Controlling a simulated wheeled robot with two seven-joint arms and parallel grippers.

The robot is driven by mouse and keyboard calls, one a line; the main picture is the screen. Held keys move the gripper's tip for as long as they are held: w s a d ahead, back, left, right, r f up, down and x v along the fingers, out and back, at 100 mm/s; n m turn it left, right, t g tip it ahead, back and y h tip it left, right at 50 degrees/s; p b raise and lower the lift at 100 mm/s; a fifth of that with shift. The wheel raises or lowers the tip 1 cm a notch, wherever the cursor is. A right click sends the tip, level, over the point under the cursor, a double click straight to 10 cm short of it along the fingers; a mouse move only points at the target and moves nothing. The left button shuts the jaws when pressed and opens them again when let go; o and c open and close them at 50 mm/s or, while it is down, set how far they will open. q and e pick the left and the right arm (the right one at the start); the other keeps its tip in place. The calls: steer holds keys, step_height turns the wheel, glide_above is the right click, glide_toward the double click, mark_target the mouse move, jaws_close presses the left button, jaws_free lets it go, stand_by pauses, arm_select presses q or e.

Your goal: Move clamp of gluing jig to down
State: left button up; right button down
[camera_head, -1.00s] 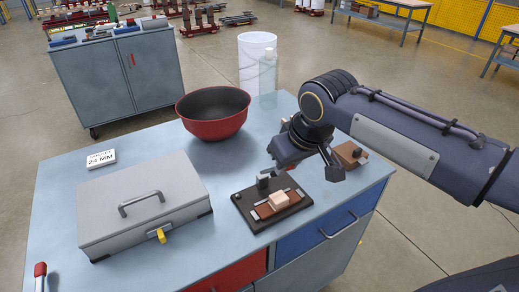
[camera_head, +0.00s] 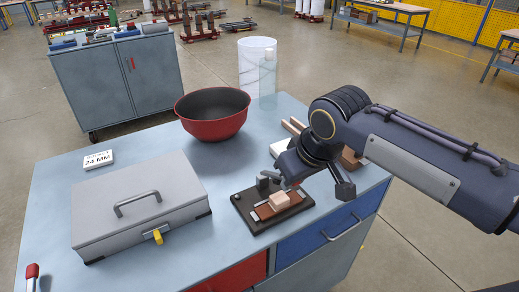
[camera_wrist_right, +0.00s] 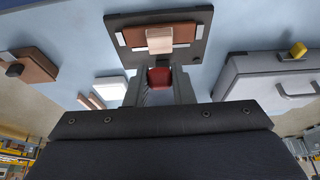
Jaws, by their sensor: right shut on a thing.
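The gluing jig (camera_head: 246,205) is a dark plate near the table's front edge, carrying a brown board (camera_head: 264,212) and a pale wooden block (camera_head: 280,200). In the right wrist view the jig (camera_wrist_right: 190,55) is at the top, with the pale block (camera_wrist_right: 160,40) in its middle. The clamp's grey part (camera_head: 265,182) stands at the jig's back edge. My right gripper (camera_wrist_right: 159,75) is shut on the red clamp handle (camera_wrist_right: 159,78), just behind the jig. In the head view the wrist mostly hides this grip. My left gripper is not in view.
A grey case (camera_head: 140,205) with a yellow latch lies left of the jig. A red bowl (camera_head: 213,115) and clear bottle (camera_head: 268,78) stand behind. Wood strips (camera_wrist_right: 92,99), a white block (camera_wrist_right: 110,88) and a brown block (camera_wrist_right: 35,65) lie near my right arm.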

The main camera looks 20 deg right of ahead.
steer(key=shift+s+f, duration=0.3)
steer(key=shift+f, duration=0.15)
steer(key=shift+s+d+f+b, duration=0.1)
steer(key=shift+s+f+b, duration=0.2)
steer(key=shift+f+b, duration=0.35)
steer(key=shift+s+f+b, duration=0.25)
steer(key=shift+f+b, duration=0.3)
steer(key=shift+f, duration=0.1)
steer(key=shift+s+d+f+b, duration=0.1)
steer(key=shift+s+f+b, duration=0.2)
steer(key=shift+f+b, duration=0.35)
steer(key=shift+f, duration=0.1)
steer(key=shift+s+f+b, duration=0.15)
steer(key=shift+f+b, duration=0.8)
steer(key=shift+f, duration=0.15)
steer(key=c, duration=1.2)
jaws_free()
steer(key=shift+r, duration=0.2)
steer(key=shift+o, duration=0.2)
steer(key=shift+r, duration=0.1)
